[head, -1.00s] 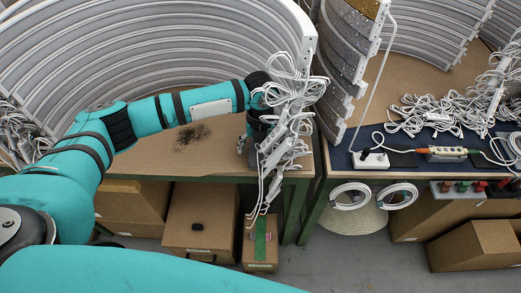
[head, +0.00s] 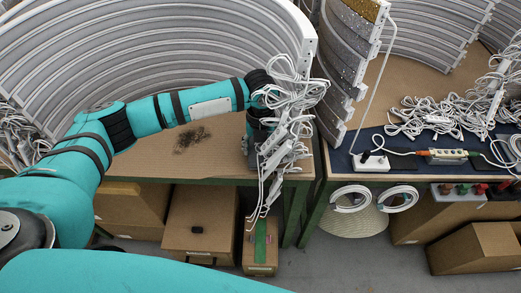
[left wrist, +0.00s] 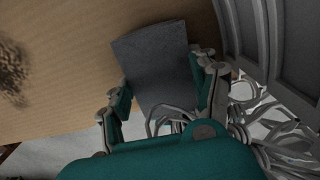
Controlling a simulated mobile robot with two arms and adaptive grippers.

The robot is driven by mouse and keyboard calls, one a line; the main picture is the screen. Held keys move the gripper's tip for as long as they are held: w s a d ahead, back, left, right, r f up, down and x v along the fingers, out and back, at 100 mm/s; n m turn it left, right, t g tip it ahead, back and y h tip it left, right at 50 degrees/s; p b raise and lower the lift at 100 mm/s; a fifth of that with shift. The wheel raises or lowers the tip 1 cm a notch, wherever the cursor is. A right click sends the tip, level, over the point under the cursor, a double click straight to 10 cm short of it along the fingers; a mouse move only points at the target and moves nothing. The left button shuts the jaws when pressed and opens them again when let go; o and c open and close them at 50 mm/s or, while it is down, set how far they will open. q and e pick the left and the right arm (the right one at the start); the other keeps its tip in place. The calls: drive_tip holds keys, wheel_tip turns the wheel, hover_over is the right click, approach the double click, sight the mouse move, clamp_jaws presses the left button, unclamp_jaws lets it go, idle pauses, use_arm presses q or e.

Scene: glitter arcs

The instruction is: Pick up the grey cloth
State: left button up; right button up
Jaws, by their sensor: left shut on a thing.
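The grey cloth (left wrist: 152,48) is a dark, flat, roughly rectangular piece in the left wrist view, over the brown tabletop. My left gripper (left wrist: 164,80) has a finger on each side of it and is shut on it. I cannot tell whether the cloth still touches the table. In the head view my left gripper (head: 254,150) is low over the table's front right corner, partly behind hanging white cables, and the cloth is mostly hidden there. My right gripper is not in view.
A tangle of white cables (head: 288,120) hangs beside my left gripper and over the table edge. A curved grey-white ribbed panel (head: 160,60) stands behind. A dark speckled patch (head: 192,138) lies on the tabletop (head: 150,165). Cardboard boxes (head: 200,220) sit below.

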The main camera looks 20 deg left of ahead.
use_arm(q)
wheel_tip(320, 180, up, 2)
drive_tip(key=shift+r, duration=0.2)
drive_tip(key=a+b, duration=0.1)
drive_tip(key=a, duration=0.4)
drive_tip(key=w+a+b, duration=0.1)
drive_tip(key=a, duration=0.5)
drive_tip(key=w+a+b, duration=0.1)
drive_tip(key=a, duration=0.4)
drive_tip(key=shift+w+a, duration=0.15)
drive_tip(key=shift+a, duration=0.7)
drive_tip(key=shift+w+a, duration=0.1)
